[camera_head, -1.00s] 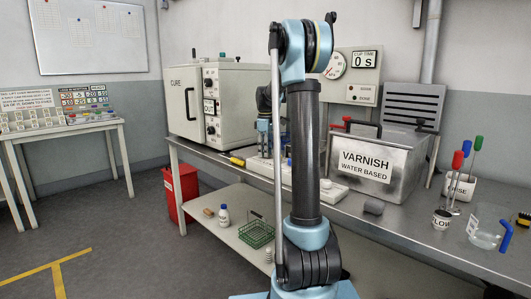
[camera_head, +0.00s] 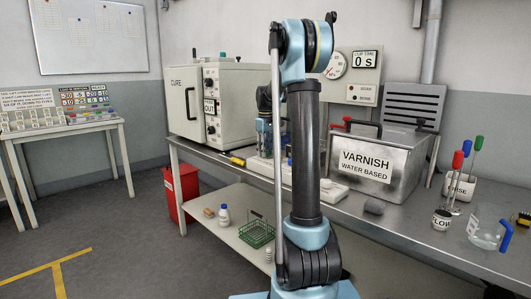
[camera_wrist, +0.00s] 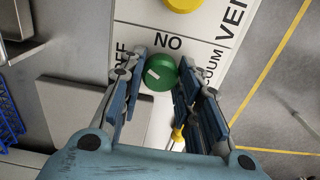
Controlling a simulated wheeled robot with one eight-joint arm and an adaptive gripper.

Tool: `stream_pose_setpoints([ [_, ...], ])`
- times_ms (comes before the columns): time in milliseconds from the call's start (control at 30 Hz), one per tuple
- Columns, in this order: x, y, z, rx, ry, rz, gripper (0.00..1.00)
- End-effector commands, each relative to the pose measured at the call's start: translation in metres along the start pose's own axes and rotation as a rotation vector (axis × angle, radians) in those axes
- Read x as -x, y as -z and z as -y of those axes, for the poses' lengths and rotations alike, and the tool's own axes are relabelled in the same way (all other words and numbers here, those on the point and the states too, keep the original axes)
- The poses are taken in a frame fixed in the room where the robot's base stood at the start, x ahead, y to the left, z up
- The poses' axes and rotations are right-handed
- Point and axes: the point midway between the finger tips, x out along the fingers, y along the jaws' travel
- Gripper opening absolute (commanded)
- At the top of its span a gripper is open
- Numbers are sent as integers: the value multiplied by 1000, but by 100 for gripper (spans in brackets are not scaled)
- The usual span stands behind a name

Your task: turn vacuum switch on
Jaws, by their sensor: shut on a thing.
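In the wrist view a round green knob (camera_wrist: 161,78) with a white mark left of its centre sits on a white panel (camera_wrist: 140,12). The mark lies on the side towards the "OFF" lettering; letters that read "NO" stand above the knob and "VACUUM", partly covered, at its right. My gripper (camera_wrist: 161,62) is shut on the knob, one blue finger on each side. In the head view my gripper (camera_head: 264,135) is low over the bench behind my arm, which hides much of it; I cannot make out the knob there.
A yellow knob (camera_wrist: 183,4) sits beyond the green one, near "VEN" lettering. On the bench are the cure oven (camera_head: 215,100), the varnish tank (camera_head: 392,190), a rinse pot (camera_head: 459,188) and a glass beaker (camera_head: 484,232). A dial gauge (camera_head: 334,66) hangs on the wall.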

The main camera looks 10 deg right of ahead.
Motion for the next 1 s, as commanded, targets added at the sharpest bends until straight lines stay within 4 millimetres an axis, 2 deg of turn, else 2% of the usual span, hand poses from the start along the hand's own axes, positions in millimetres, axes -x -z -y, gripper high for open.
stream_pose_setpoints([
  [1000, 1, 1, -2, -926, -4, -4, 7],
])
